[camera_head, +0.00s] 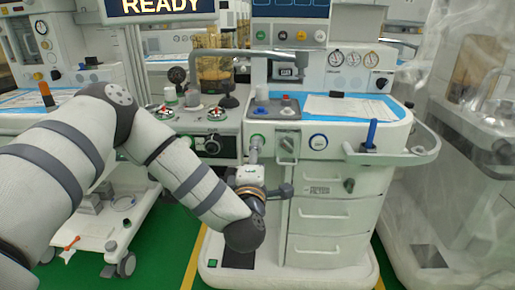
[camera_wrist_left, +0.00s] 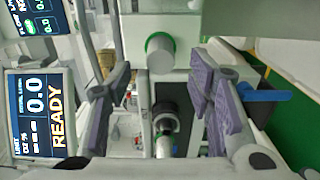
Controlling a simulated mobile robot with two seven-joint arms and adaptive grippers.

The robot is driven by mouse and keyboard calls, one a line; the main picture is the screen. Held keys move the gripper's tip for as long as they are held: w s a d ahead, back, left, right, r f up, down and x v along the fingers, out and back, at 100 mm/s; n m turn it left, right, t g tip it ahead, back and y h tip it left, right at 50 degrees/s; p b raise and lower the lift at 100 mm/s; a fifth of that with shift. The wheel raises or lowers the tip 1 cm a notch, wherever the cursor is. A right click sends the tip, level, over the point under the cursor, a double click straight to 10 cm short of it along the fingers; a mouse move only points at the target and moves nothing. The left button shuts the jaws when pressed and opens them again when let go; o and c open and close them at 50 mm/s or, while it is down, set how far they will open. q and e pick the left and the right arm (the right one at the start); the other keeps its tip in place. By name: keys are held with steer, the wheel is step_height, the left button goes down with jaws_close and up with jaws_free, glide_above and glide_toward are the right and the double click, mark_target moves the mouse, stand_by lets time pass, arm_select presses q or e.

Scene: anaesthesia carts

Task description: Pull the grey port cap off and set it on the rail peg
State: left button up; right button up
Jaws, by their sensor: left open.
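A pale grey cylindrical cap (camera_wrist_left: 160,52) with a green ring around it is on the machine's front in the left wrist view. In the head view a green-ringed port (camera_head: 257,139) shows just beyond my left gripper (camera_head: 252,166). My left gripper's fingers also show in the left wrist view (camera_wrist_left: 160,92), spread wide with nothing between the pads. The cap looks beyond them and apart from both. A blue upright peg (camera_head: 371,134) stands on the white side rail (camera_head: 398,158) at the right of the machine. My right gripper is in neither view.
White drawers (camera_head: 325,215) lie below. A dark round fitting (camera_wrist_left: 165,120) shows between the fingers. A plastic-covered machine (camera_head: 475,130) stands at far right.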

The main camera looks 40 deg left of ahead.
arm_select(q)
steer(key=shift+b+x, duration=0.6)
steer(key=shift+x, duration=2.4)
steer(key=shift+c, duration=0.4)
jaws_close()
steer(key=p+v, duration=0.2)
steer(key=v, duration=0.4)
steer(key=shift+p, duration=0.4)
